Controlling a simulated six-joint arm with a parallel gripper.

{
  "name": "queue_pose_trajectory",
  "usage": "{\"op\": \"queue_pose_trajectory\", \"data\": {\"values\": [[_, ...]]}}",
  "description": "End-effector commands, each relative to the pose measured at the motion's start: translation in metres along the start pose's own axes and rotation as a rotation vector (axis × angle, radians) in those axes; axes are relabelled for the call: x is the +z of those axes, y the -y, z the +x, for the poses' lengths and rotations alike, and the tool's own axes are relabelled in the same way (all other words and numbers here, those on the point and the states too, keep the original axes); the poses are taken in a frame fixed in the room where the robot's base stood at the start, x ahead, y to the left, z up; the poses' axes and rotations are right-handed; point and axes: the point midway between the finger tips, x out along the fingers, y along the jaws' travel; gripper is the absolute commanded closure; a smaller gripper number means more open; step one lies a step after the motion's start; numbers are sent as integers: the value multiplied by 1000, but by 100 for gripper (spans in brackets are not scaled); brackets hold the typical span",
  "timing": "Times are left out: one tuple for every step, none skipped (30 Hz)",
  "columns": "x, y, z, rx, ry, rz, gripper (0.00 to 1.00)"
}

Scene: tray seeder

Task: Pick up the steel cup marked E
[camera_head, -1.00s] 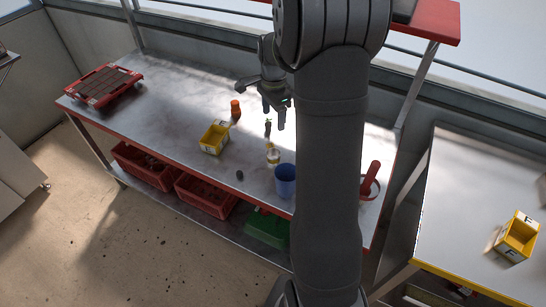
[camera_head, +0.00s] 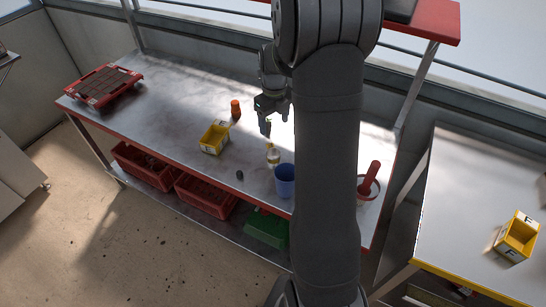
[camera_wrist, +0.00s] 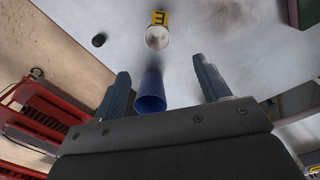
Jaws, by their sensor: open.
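The steel cup marked E (camera_wrist: 157,37) stands on the bench; its yellow label with a black E shows at the top middle of the wrist view. In the head view it is the small pale cup with a yellow band (camera_head: 273,156), just behind the blue cup (camera_head: 285,180). My gripper (camera_wrist: 160,66) is open, its two fingers wide apart with nothing held. In the wrist view the blue cup (camera_wrist: 150,92) shows between the fingers, nearer than the steel cup. In the head view my gripper (camera_head: 275,116) hangs above and beyond the steel cup.
A dark lump (camera_head: 239,175) lies left of the cups. A yellow bin (camera_head: 209,145) and an orange bottle (camera_head: 235,108) stand farther left. A red-handled item (camera_head: 371,178) is right of my arm. The bench's left stretch is clear up to a red tray (camera_head: 104,86).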

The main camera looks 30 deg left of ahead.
Motion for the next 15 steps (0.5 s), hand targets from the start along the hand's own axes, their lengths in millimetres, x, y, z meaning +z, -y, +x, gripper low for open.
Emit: {"op": "queue_pose_trajectory", "data": {"values": [[-1,-1,13,3,-5,-1,31],[-1,-1,20,3,-6,-1,31],[-1,-1,28,3,-5,-1,31],[-1,-1,35,3,-6,-2,31],[-1,-1,42,3,-5,-2,31],[-1,-1,50,3,-5,-2,31],[-1,-1,57,3,-5,-2,31],[-1,-1,64,3,-5,-2,31],[-1,-1,72,2,-4,-3,31],[-1,-1,77,3,-5,-3,31],[-1,-1,82,3,-4,-3,31],[-1,-1,88,2,-3,-3,31],[-1,-1,92,2,-4,-3,31],[-1,-1,95,2,-3,-3,31],[0,-1,98,1,-2,-3,31]]}}
